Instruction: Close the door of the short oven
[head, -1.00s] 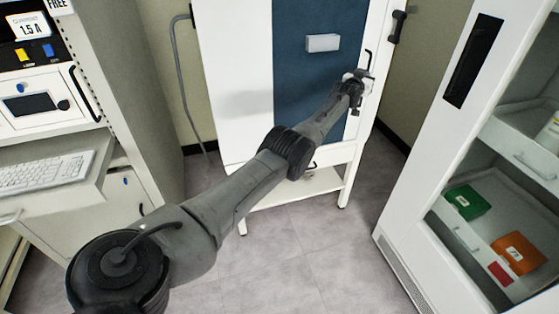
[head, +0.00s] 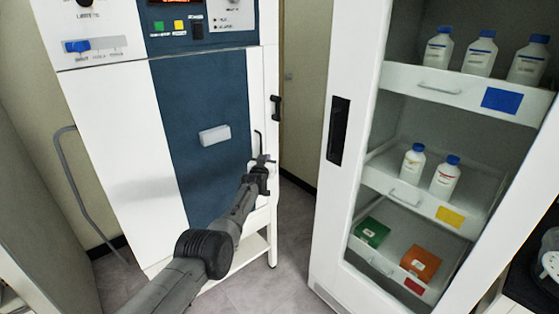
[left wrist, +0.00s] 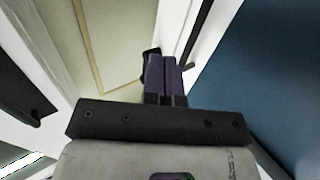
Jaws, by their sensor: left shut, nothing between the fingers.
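The short oven is probably the tall white cabinet (head: 110,130) with a blue front panel (head: 185,100). A pale block handle (head: 215,135) sits on the blue panel. Its front looks flush, with no clear gap, but the right edge is partly hidden by my arm. My left gripper (head: 264,162) is at the right edge of the front, just below a thin dark handle (head: 258,140). In the left wrist view my left gripper (left wrist: 166,78) is shut and empty, beside a thin dark bar (left wrist: 199,45) and the blue panel (left wrist: 260,70). Contact is unclear. My right gripper is out of view.
A black latch (head: 275,108) is on the cabinet's right side. A white storage cabinet (head: 350,60) with shelves of bottles and boxes stands at right. A narrow strip of grey floor (head: 290,225) lies between them. A grey hose (head: 75,190) hangs at left.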

